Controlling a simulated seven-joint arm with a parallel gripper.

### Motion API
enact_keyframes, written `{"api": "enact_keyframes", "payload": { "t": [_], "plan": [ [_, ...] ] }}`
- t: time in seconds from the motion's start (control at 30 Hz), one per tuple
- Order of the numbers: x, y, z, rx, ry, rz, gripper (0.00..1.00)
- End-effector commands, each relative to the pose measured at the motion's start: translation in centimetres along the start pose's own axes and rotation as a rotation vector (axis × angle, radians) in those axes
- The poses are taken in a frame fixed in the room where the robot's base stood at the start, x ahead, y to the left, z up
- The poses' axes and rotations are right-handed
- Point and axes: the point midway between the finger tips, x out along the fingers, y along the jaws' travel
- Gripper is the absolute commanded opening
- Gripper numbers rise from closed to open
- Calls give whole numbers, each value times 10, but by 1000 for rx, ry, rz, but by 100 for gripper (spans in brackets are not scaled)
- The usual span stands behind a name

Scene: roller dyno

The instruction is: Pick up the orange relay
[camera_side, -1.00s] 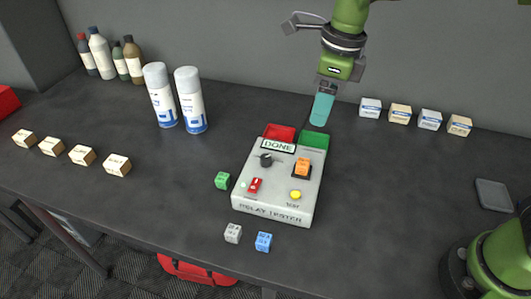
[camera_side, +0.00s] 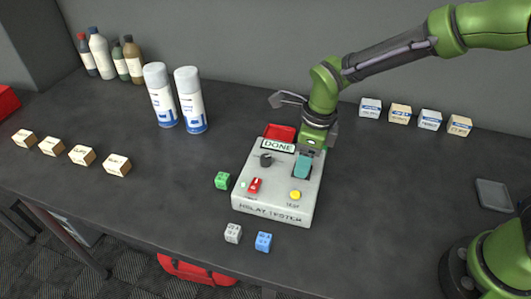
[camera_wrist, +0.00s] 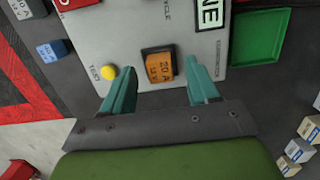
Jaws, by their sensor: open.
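The orange relay (camera_wrist: 160,67) sits in a dark socket on the relay tester (camera_side: 272,190), which shows in the side view with a DONE display. In the wrist view the relay lies between and just beyond my two teal fingertips. My gripper (camera_wrist: 160,80) is open, with a finger on each side of the relay and gaps to both. In the side view my gripper (camera_side: 303,166) is low over the socket and hides the relay.
A green tray (camera_wrist: 260,38) and a red tray (camera_side: 280,132) adjoin the tester's back edge. Green (camera_side: 222,180), grey (camera_side: 233,233) and blue (camera_side: 264,242) relays lie around it. A yellow button (camera_side: 295,195) is close to the socket. Two spray cans (camera_side: 190,100) stand back left.

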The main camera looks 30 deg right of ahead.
Motion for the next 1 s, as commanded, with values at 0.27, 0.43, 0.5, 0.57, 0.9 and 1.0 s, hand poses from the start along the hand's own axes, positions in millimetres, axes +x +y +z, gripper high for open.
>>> {"api": "enact_keyframes", "payload": {
  "t": [0.27, 0.43, 0.5, 0.57, 0.9, 1.0],
  "plan": [
    [7, 0, 0, 0, -1, 0, 60],
    [7, 0, 0, 0, 0, 0, 40],
    [7, 0, 0, 0, 0, 0, 29],
    [7, 0, 0, 0, 0, 0, 20],
    [7, 0, 0, 0, -1, 0, 0],
    [4, 0, 1, -1, -2, -1, 0]
  ]
}}
